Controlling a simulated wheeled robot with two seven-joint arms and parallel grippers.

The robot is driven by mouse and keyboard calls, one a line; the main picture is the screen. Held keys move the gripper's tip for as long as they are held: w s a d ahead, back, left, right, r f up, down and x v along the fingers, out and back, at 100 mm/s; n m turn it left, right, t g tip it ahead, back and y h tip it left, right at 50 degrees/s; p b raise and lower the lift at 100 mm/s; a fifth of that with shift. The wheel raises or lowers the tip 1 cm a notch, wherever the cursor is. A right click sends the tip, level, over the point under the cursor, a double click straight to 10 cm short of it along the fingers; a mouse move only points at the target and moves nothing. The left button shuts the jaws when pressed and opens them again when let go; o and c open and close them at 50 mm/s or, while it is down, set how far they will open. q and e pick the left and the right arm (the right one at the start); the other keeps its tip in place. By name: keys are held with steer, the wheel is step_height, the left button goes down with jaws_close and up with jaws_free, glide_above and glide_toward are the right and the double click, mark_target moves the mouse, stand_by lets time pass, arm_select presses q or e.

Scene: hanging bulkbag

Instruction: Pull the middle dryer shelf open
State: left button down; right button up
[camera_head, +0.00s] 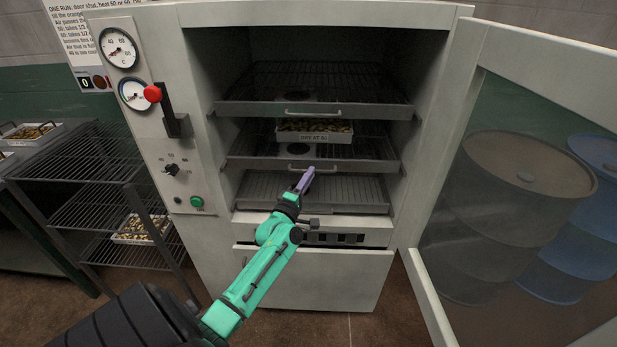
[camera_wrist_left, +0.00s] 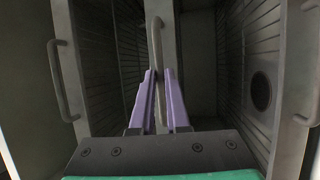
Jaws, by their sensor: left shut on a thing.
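The dryer (camera_head: 190,120) stands open with several dark shelves. The middle dryer shelf (camera_head: 350,164) has a grey front edge with a curved handle (camera_head: 298,168); a tray of brown pieces (camera_head: 315,136) with a label sits on it. My left gripper (camera_head: 305,180) has purple fingers and reaches in from below to this handle. In the left wrist view the fingers (camera_wrist_left: 160,95) are shut on the bar-like handle (camera_wrist_left: 156,45), one on each side. The shelf front looks about level with the others. My right gripper is not in view.
The upper shelf (camera_head: 240,109) has its own handle; a lower ribbed shelf (camera_head: 350,193) lies beneath. The dryer's glazed door (camera_head: 460,110) stands open at right, with drums (camera_head: 525,180) seen through it. A wire rack (camera_head: 85,210) with trays stands at left.

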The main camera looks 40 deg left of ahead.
arm_select(q)
steer(key=shift+r, duration=0.1)
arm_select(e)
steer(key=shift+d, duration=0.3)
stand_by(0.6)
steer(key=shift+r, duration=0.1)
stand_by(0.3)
